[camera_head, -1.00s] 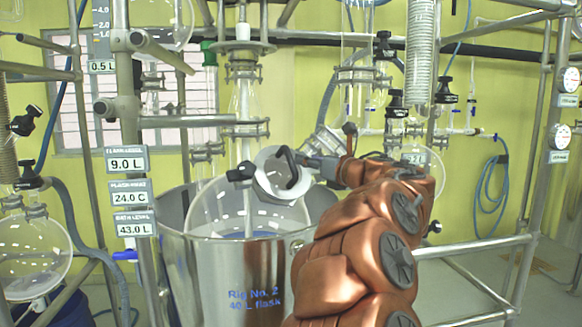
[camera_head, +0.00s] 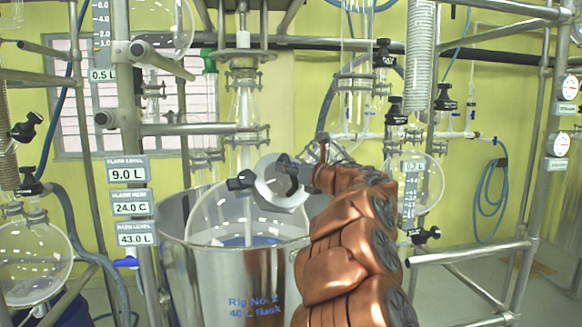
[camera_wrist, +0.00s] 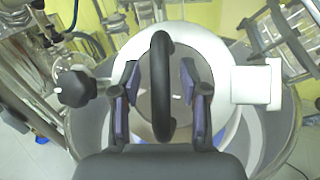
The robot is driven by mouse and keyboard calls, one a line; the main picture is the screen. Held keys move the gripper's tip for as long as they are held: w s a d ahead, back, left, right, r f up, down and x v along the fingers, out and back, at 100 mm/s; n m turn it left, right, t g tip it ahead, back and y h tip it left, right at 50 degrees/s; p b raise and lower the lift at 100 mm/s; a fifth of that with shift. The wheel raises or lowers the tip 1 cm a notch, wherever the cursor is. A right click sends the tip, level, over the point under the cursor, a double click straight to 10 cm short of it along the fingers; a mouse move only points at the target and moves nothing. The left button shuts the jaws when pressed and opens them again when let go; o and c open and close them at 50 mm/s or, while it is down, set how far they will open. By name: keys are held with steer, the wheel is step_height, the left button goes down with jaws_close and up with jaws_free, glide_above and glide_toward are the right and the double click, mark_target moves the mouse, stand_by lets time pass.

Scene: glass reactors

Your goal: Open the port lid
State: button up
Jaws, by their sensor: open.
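The port lid (camera_wrist: 160,112) is a grey disc set in a white ring collar on the glass flask (camera_head: 218,215). The collar also shows in the head view (camera_head: 283,200). A black arched handle (camera_wrist: 160,50) spans the lid, which looks closed. My gripper (camera_wrist: 160,82) is open, with one finger on each side of the handle and visible gaps between them. In the head view my gripper (camera_head: 296,172) is at the collar and partly hides the lid and handle. A black clamp knob (camera_wrist: 75,88) sticks out to the left of the collar.
The flask sits in a steel bath vessel (camera_head: 222,285). Metal frame posts (camera_head: 135,170) with label plates stand at the left. Glassware (camera_head: 245,100) hangs above and behind the flask. A frame rail (camera_head: 470,252) runs at the right.

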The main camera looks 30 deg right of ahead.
jaws_close()
stand_by(0.3)
stand_by(0.4)
